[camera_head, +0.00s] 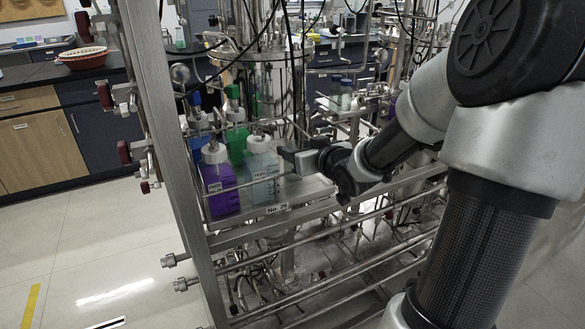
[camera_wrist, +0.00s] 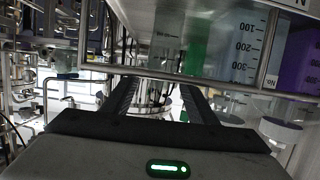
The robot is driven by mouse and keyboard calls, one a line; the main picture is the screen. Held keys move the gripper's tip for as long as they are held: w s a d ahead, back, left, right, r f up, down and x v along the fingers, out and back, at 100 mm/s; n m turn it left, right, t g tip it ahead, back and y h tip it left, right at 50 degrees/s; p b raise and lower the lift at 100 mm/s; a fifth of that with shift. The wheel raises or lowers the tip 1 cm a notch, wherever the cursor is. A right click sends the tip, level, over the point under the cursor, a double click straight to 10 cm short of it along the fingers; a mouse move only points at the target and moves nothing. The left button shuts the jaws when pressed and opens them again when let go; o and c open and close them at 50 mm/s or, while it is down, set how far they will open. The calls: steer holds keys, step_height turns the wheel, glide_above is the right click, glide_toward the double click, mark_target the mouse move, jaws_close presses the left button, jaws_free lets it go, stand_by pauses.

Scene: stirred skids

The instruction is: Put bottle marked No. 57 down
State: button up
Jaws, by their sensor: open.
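I cannot read No. 57 on any bottle. A pale blue bottle (camera_head: 262,172) with a white cap stands upright on the skid's shelf, at its front edge. My gripper (camera_head: 291,158) is just right of this bottle at its upper part, with its jaws open. I cannot tell whether they touch it. In the wrist view my open fingers (camera_wrist: 165,90) reach forward, with a pale graduated bottle wall (camera_wrist: 240,42) above and right of them. A partly cut label starting "No." shows beside the graduations.
A purple bottle (camera_head: 220,187) stands close on the left, with a green bottle (camera_head: 236,138) and a blue bottle (camera_head: 200,135) behind. The shelf (camera_head: 303,190) carries a "No. 26" plate (camera_head: 277,209). Metal posts, pipes and hanging cables crowd the skid.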

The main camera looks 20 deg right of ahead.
steer(key=shift+b+x, duration=0.35)
steer(key=shift+x, duration=1.1)
steer(key=c, duration=1.2)
